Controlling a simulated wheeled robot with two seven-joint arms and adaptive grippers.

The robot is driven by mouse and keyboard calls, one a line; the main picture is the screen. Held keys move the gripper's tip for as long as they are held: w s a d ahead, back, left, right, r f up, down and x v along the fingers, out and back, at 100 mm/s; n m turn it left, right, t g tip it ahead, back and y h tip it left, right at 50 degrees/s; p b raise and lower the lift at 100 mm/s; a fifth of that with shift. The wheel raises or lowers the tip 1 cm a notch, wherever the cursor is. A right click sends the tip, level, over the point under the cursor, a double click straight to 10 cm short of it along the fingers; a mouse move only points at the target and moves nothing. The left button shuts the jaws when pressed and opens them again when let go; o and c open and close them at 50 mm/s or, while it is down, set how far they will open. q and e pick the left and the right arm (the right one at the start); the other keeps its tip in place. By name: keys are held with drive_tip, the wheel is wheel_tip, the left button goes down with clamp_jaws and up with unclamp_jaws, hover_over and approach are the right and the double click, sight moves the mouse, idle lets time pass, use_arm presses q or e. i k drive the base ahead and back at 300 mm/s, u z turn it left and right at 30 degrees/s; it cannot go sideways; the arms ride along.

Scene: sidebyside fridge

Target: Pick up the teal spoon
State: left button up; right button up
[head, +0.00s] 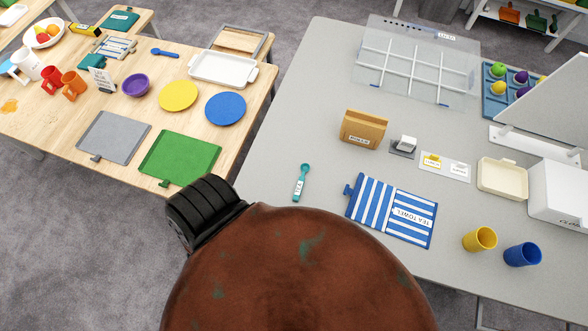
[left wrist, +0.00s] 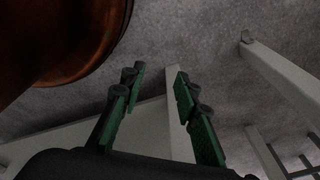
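The teal spoon (head: 304,172) lies on the grey table, left of the blue-striped tea towel (head: 371,203). It has a small white label on its handle and nothing touches it. My left gripper shows in the left wrist view (left wrist: 157,83), with its green-padded fingers apart and nothing between them. Grey floor and pale table parts show beyond the fingers, and the spoon is not in that view. A black ridged part of my left arm shows at the bottom left of the head view, left of the spoon. My right gripper is not in view.
The grey table (head: 290,130) is bare around the spoon. A wooden holder (head: 364,130) stands beyond it. A yellow cup (head: 480,239) and a blue cup (head: 522,254) stand at right. A wooden table (head: 110,181) at left holds a green board (head: 180,158) and plates. A gap separates the tables.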

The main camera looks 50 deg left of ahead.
sight(305, 167)
drive_tip(key=k, duration=0.85)
drive_tip(key=u, duration=0.95)
drive_tip(key=i, duration=0.5)
drive_tip(key=z, duration=0.55)
